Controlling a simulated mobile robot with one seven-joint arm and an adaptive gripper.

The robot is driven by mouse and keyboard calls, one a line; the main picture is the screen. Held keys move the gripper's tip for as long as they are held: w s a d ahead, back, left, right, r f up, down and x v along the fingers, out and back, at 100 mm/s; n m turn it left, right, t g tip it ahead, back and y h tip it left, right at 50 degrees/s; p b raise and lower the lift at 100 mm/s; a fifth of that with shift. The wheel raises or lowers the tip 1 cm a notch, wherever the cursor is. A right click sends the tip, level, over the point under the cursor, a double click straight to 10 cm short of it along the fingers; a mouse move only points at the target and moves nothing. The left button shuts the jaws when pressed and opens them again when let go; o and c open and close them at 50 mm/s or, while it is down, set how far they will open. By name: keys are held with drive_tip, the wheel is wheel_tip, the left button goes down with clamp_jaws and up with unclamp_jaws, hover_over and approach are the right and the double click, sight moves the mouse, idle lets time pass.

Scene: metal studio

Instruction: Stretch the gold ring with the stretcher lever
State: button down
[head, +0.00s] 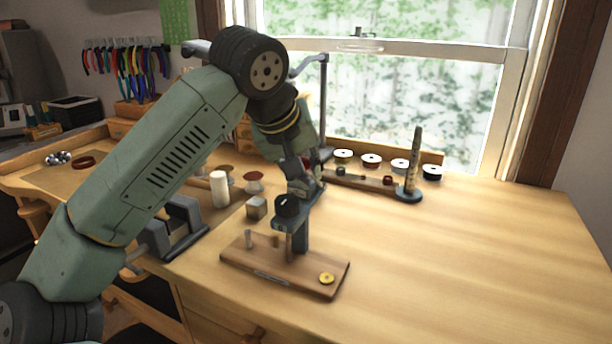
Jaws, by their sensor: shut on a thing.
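The ring stretcher stands on a wooden base board (270,264) near the middle of the bench, with a blue-grey upright post (301,238) and a dark round head (288,206) on top. My gripper (305,187) is behind and above the head, pointing down, and appears shut on the stretcher lever, which it mostly hides. A small round gold-coloured piece with a darker centre (327,278) lies on the right end of the board; I cannot tell whether it is the gold ring. No other gold ring can be made out.
A tapered mandrel (413,165) stands on a dark base at the back right. Several spools (372,160) line the back edge. The right side of the bench is clear.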

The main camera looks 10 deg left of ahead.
drive_tip(key=shift+s+a+f, duration=0.15)
drive_tip(key=shift+s+f, duration=0.2)
drive_tip(key=c, duration=1.8)
unclamp_jaws()
drive_tip(key=shift+o, duration=0.2)
drive_tip(key=v, duration=1.2)
drive_tip(key=shift+c, duration=0.3)
